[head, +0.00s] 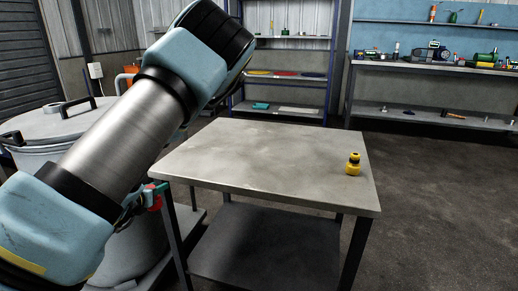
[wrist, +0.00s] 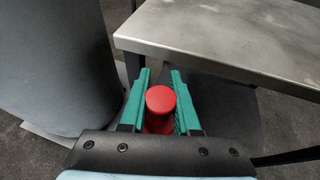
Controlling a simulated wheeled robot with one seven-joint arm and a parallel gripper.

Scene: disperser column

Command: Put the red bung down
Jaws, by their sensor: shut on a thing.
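The red bung (wrist: 160,99) is between the green fingers of my gripper (wrist: 160,85) in the wrist view, and the gripper is shut on it. In the head view the red bung (head: 154,198) shows small beside the left edge of the table (head: 262,150), with my gripper (head: 150,190) partly hidden by my arm. In the wrist view the table's near corner (wrist: 200,30) lies ahead and to the right of the fingers. The bung is off the tabletop, at its side.
A yellow and black fitting (head: 353,165) stands near the table's right edge. The rest of the tabletop is clear. A large grey lidded vessel (head: 62,122) stands at left, also seen in the wrist view (wrist: 55,60). A lower shelf (head: 262,245) is under the table. Shelving and a workbench stand behind.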

